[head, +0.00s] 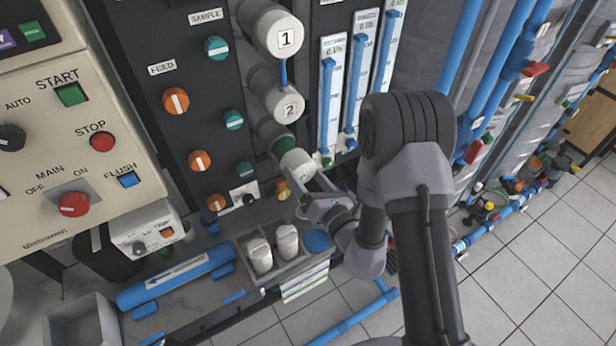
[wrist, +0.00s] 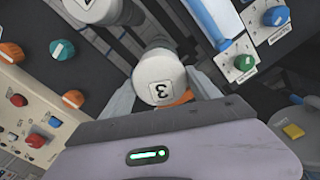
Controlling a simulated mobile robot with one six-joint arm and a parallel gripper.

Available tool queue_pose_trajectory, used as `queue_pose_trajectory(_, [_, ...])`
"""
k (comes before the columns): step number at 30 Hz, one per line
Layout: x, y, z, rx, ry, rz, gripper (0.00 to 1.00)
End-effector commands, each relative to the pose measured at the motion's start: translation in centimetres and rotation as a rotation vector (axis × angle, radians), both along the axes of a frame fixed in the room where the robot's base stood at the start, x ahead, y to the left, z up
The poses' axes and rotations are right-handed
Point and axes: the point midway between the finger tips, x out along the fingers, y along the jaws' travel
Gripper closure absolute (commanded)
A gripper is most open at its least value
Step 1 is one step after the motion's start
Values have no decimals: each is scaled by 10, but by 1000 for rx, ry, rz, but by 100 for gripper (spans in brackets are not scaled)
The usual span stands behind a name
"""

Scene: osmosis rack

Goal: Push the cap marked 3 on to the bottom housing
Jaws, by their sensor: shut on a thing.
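The cap marked 3 (wrist: 158,78) is a white round cap, and its number is upside down in the wrist view. In the head view the cap (head: 296,161) is at the lowest of three stacked housings, with a green band (head: 283,146) just behind it. My gripper (wrist: 163,92) is shut on the cap, one finger on either side. The bottom housing (head: 268,131) is a dark cylinder behind the green band. The cap appears in line with the housing, but I cannot tell whether it is seated. My gripper's fingertips are partly hidden in the head view.
Caps marked 1 (head: 284,38) and 2 (head: 288,108) are on the housings above. Flow meters (head: 330,100) stand close to the right. A grey tray (head: 283,272) with two white filters is below.

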Motion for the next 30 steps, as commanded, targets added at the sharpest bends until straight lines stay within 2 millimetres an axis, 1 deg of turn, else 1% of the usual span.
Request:
queue_pose_trajectory(14, [0,0,0,0,0,0,72])
queue_pose_trajectory(22, [5,4,0,-4,4,-2,72])
queue_pose_trajectory(30, [5,4,-1,-4,5,-3,72])
